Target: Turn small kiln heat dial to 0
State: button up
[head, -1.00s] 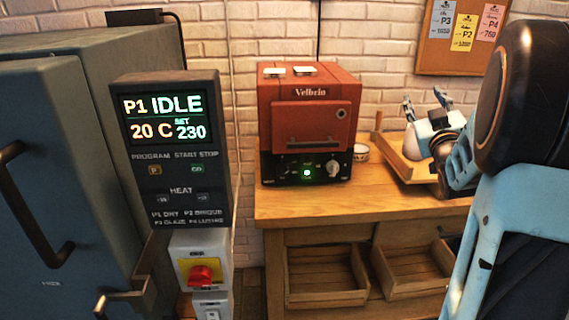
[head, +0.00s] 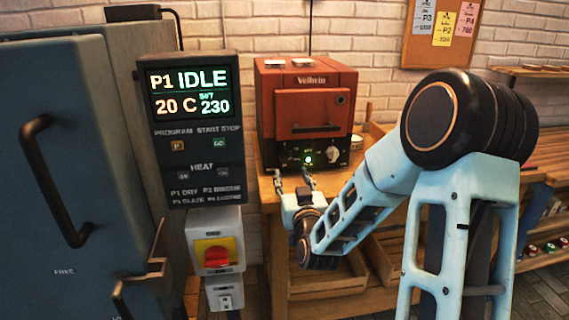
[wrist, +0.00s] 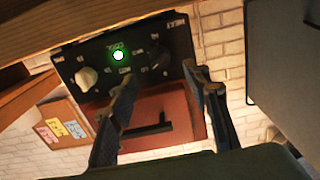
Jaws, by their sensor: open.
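The small red kiln (head: 305,95), marked "Velbrin", stands on the wooden bench. Its black control panel (head: 320,166) has a pale dial (head: 333,155) at the right, a lit green lamp (head: 308,158) in the middle and a dark dial at the left. The wrist view is turned over: there the pale dial (wrist: 86,78) is at the left and the dark dial (wrist: 158,60) at the right. I cannot read the dial settings. My gripper (head: 293,178) is open and empty, in front of and below the panel, apart from both dials.
A large grey kiln (head: 60,180) and its display box (head: 195,130), reading IDLE, stand close at the left, with a red switch (head: 216,256) below. The wooden bench (head: 270,192) has open drawers under it. A note board (head: 440,35) hangs on the brick wall.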

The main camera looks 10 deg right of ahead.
aim_at(286, 161)
jog(key=w, duration=0.9)
jog(key=shift+w, duration=0.1)
jog(key=shift+c, duration=0.7)
jog(key=c, duration=1)
